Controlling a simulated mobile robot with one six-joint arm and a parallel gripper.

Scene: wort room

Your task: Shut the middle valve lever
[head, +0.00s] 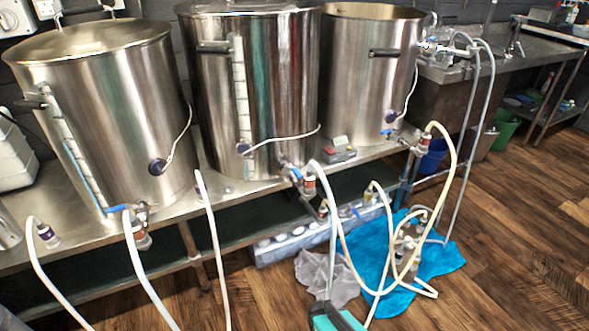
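Three steel kettles stand in a row on a steel bench, each with a valve low on its front. The middle kettle (280,80) has a valve with a small blue lever (296,172), and a pale hose runs down from its fitting. The lever is small here, and I cannot tell whether it is open or shut. The left kettle (120,110) has a valve with a blue lever (117,208). The right kettle (362,90) has a valve (390,133) at its lower right. My gripper is not in view.
Pale hoses (212,240) hang in front of the bench (175,208). More hoses loop over a blue cloth (440,262) and a grey cloth (318,275) on the floor. A teal object (333,318) is at the bottom edge. Wooden floor at the right is clear.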

